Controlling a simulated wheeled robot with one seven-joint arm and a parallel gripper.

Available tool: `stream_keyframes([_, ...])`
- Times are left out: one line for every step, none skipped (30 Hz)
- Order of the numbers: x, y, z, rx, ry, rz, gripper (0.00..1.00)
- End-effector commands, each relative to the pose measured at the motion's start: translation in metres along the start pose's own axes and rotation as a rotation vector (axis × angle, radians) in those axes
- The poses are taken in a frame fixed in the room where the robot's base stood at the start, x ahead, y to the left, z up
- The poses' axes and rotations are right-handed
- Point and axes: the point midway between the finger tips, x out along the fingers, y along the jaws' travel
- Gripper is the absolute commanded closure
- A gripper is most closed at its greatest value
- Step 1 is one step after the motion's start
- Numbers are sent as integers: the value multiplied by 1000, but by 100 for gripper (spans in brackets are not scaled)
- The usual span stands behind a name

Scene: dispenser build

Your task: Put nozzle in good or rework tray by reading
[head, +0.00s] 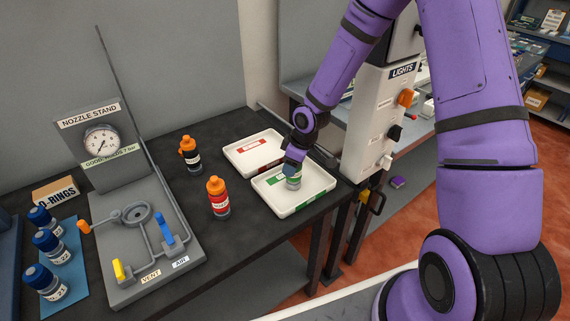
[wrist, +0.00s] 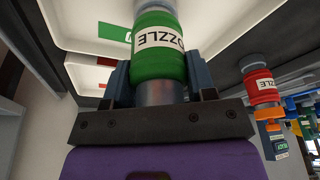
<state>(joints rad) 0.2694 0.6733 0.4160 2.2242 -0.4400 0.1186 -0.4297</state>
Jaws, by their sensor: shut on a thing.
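My gripper (head: 292,169) is shut on the green nozzle, which shows in the wrist view (wrist: 158,58) with a white label and a grey metal end between the fingers. In the head view it is low over the green-labelled tray (head: 327,188), mostly hidden by the gripper. I cannot tell whether it touches the tray floor. The red-labelled tray (head: 232,158) lies just behind, with nothing visible in it. The nozzle stand (head: 190,266) is at the left, with a round gauge (head: 102,142) above a green "GOOD" strip; its needle is too small to read surely.
A red-orange bottle-like piece (head: 218,200) and a black one with an orange top (head: 191,157) stand left of the trays. Several blue-capped bottles (head: 46,243) and an O-rings box (head: 56,191) are far left. A lights post (head: 378,125) rises right of the trays.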

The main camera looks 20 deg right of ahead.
Motion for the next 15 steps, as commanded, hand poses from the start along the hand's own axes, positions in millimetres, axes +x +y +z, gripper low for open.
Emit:
stream_keyframes([0, 1, 0, 0, 1, 2, 100])
stream_keyframes([0, 1, 0, 0, 2, 2, 100])
stream_keyframes([0, 1, 0, 0, 2, 2, 100])
stream_keyframes([0, 1, 0, 0, 2, 2, 100])
stream_keyframes([0, 1, 0, 0, 2, 2, 100])
stream_keyframes([0, 1, 0, -1, 2, 2, 100])
stream_keyframes([0, 1, 0, 0, 2, 2, 100])
stream_keyframes([0, 1, 0, 0, 1, 2, 100])
stream_keyframes([1, 1, 0, 0, 1, 1, 100])
stream_keyframes([2, 1, 0, 0, 1, 1, 100])
stream_keyframes([3, 1, 1, 0, 1, 1, 100])
stream_keyframes([3, 0, 1, 0, 0, 0, 40])
stream_keyframes([2, 0, 1, 0, 0, 0, 33])
stream_keyframes([2, 0, 1, 0, 0, 0, 26])
stream_keyframes([2, 0, 1, 0, 0, 0, 24])
